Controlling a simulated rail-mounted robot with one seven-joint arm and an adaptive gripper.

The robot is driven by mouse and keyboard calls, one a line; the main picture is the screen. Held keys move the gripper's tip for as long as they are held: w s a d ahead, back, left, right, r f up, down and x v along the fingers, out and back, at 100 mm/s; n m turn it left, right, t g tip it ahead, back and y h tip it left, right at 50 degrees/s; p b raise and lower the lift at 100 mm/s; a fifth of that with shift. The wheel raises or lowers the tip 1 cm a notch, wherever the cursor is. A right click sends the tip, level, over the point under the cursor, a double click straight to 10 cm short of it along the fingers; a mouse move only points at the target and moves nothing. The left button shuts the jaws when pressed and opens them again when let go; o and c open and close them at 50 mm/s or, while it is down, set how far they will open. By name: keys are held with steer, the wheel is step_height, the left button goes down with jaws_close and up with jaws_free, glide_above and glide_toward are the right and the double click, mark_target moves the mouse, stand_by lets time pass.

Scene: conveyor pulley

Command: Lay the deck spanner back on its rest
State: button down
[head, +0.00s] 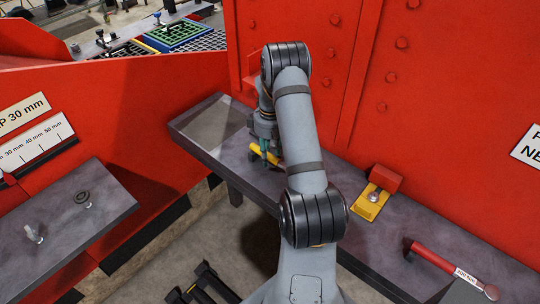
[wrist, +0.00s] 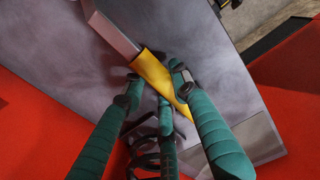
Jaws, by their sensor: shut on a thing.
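My gripper (head: 264,152) is low over the left part of the grey bench, with its green fingers around a yellow-handled tool (head: 268,162), which looks like the deck spanner. In the wrist view, the fingers (wrist: 152,88) are shut on its yellow handle (wrist: 152,72). A flat grey metal shaft (wrist: 114,33) runs from the handle to the upper left; its far end is out of frame. I cannot tell whether the tool touches the bench. The rest is not clearly identifiable; a yellow plate with a red block (head: 385,178) sits on the bench to the right.
The long grey bench (head: 345,185) runs along a red riveted wall (head: 300,60). A red-handled tool with a label (head: 445,263) lies at its right end. A lower left table (head: 70,235) holds small parts. The bench's left end has a pale, empty patch (head: 215,122).

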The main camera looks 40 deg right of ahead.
steer(key=shift+f, duration=0.2)
steer(key=c, duration=1.3)
jaws_free()
steer(key=shift+r, duration=0.15)
step_height(320, 180, up, 8)
steer(key=p, duration=0.5)
steer(key=shift+p, duration=0.4)
steer(key=shift+f, duration=0.2)
step_height(320, 180, down, 8)
steer(key=b, duration=0.6)
steer(key=shift+r, duration=0.15)
